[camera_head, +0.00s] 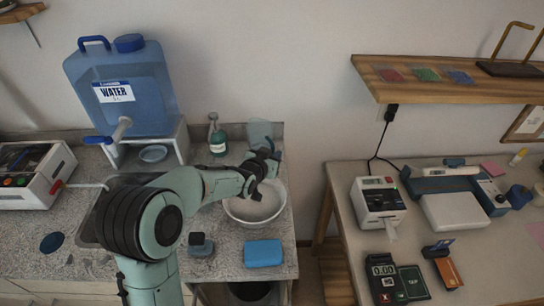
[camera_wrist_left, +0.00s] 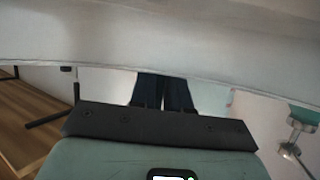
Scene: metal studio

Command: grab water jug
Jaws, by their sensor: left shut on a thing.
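The water jug (camera_head: 259,133) is a small clear, bluish vessel at the back of the counter. Its lower part is hidden by my left gripper (camera_head: 264,170). My left gripper is shut on the water jug, just above the back of the white bowl. The grip itself is mostly hidden in the head view. In the left wrist view the two dark fingers (camera_wrist_left: 165,92) are close together, and a pale curved surface with a rim covers their tips. My right gripper is not in view.
A white bowl (camera_head: 256,208) stands below my left gripper. A blue WATER container (camera_head: 150,75) with a spigot sits on a white stand, left of a green bottle (camera_head: 217,138). A blue sponge (camera_head: 263,253) lies in front. The right table (camera_head: 345,205) holds several devices.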

